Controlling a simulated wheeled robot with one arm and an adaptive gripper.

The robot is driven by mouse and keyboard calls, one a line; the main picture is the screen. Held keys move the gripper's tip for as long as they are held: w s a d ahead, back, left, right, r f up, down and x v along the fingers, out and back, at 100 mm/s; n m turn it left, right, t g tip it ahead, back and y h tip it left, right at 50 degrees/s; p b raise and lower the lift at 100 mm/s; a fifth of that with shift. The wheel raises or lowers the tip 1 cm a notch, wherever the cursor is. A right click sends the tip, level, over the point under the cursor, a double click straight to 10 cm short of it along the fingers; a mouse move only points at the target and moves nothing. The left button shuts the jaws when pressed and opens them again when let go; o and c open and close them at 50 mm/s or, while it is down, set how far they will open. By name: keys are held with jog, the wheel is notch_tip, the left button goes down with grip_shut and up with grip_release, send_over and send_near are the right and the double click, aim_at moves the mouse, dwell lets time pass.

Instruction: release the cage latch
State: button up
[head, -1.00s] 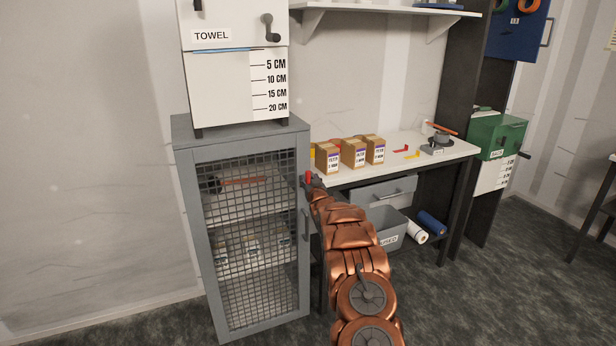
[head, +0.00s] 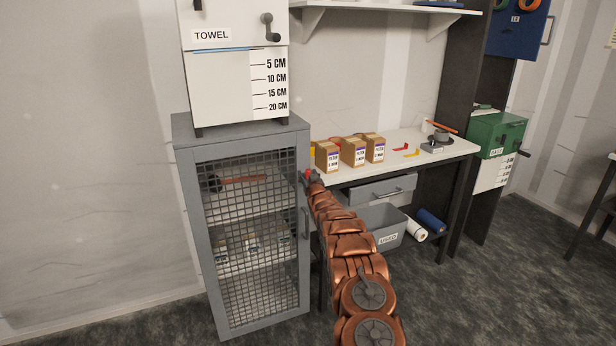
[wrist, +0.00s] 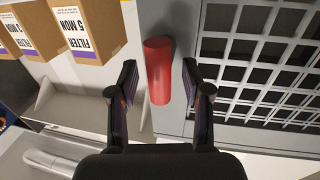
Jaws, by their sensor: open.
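The cage (head: 185,230) is a grey cabinet with a mesh door (head: 255,255), which looks shut. Its latch (wrist: 158,70) is a red rounded handle on the grey frame beside the mesh in the wrist view. In the head view the latch (head: 308,174) is a small red spot at the door's upper right edge, partly hidden by my gripper (head: 313,180). In the wrist view my gripper (wrist: 160,84) is open, with one finger on each side of the red handle. Gaps show between the handle and both fingers.
Several filter boxes (head: 353,153) stand on the white bench (head: 425,157) right of the cage. A drawer (head: 385,191) and a grey bin (head: 390,225) are below. A grey door handle (head: 306,223) sits under the latch. A towel dispenser (head: 225,85) stands on the cage.

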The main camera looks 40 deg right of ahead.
grip_shut()
